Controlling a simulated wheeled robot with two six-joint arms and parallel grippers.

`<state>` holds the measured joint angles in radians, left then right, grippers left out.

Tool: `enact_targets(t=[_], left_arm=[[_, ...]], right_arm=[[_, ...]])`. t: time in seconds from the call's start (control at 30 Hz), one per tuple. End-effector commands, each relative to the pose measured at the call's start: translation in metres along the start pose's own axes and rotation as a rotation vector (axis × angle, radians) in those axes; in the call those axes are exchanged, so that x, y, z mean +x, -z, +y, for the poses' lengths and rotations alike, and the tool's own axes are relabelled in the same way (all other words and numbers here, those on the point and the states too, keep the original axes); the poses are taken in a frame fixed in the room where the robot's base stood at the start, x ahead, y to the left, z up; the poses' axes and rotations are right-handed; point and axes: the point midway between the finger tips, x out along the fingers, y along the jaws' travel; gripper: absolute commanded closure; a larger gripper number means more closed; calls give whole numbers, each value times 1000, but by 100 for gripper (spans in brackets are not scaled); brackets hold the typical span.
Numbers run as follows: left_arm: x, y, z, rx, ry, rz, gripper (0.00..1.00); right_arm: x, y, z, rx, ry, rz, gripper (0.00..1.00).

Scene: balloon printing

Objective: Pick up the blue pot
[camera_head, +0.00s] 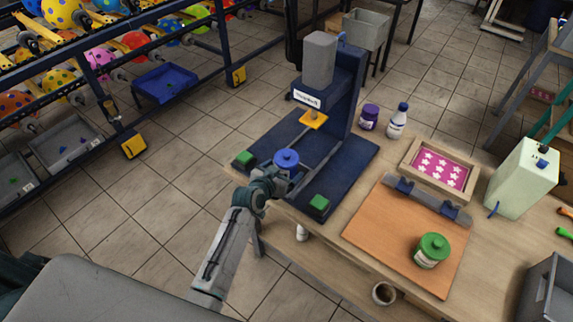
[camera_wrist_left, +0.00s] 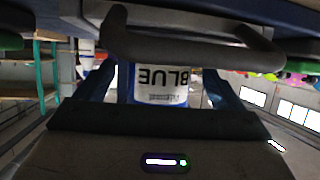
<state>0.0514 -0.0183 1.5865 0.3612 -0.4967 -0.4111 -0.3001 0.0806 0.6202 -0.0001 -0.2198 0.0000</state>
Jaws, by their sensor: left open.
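The blue pot (camera_head: 287,158), with a round blue lid, stands at the front of the dark blue printing machine (camera_head: 356,160). My left gripper (camera_head: 282,178) is open at the pot's near side in the head view. In the left wrist view the pot's white label (camera_wrist_left: 162,84) reads BLUE upside down. It shows between my two spread blue fingers, with a gap visible on the right; I cannot tell whether either finger touches it. The pot's lower part is hidden in the head view. My right gripper is not in view.
Two green buttons (camera_head: 319,203) flank the pot on the machine's front corners. A green-lidded pot (camera_head: 432,250) stands on an orange board (camera_head: 380,232) to the right. A purple pot (camera_head: 369,117) and white bottle (camera_head: 397,122) stand behind the machine. A squeegee-like bar (camera_head: 428,199) lies nearby.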

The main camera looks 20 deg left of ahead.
Motion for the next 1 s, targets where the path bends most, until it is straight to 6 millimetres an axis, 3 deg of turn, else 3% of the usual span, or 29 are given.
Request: enact_targets(t=[0.2, 0.5, 0.8, 1.0], left_arm=[[24, 2, 0, 1, 0, 0, 11], [28, 0, 0, 0, 0, 0, 11], [27, 1, 0, 0, 1, 1, 68], [27, 1, 0, 0, 1, 1, 70]], right_arm=[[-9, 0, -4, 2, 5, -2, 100], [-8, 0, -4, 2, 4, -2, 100], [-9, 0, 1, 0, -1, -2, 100], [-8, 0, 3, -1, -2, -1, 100]])
